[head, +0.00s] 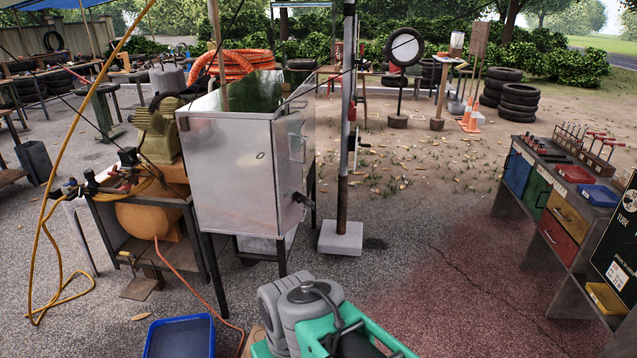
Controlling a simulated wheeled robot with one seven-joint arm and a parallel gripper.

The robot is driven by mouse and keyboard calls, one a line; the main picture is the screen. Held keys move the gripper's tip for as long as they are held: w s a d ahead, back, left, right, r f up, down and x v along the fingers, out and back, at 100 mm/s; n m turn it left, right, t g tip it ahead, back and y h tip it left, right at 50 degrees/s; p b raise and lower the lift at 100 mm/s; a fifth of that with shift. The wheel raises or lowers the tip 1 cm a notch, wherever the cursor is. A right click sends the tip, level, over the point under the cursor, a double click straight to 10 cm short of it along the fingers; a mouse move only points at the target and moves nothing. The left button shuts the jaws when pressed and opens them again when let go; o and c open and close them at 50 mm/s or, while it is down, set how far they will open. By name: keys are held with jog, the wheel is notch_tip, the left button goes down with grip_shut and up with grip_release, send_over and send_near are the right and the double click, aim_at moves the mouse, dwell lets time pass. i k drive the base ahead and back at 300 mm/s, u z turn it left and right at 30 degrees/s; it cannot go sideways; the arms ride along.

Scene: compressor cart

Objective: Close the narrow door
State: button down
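A metal cabinet (228,175) on dark legs stands left of the centre in the head view. Its broad front panel is bare silver with a small oval plate. A narrow door-like panel (289,165) forms its right side, seen at a steep angle, with a bar handle (303,148) and a dark latch-like fitting (303,200) lower down. I cannot tell whether this panel is flush with the cabinet or stands ajar. Teal and grey links of my arm show at the bottom middle, apart from the cabinet. My gripper is not visible.
A compressor (155,190) with hoses stands left of the cabinet. A post on a concrete block (340,238) stands close to its right. A blue tray (180,338) lies at the bottom left. A workbench with coloured drawers (560,220) is at right. Ground between is clear.

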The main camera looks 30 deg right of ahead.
aim_at(287, 137)
jog(key=z, duration=1.75)
jog(key=i, duration=1.6)
jog(key=u, duration=2.8)
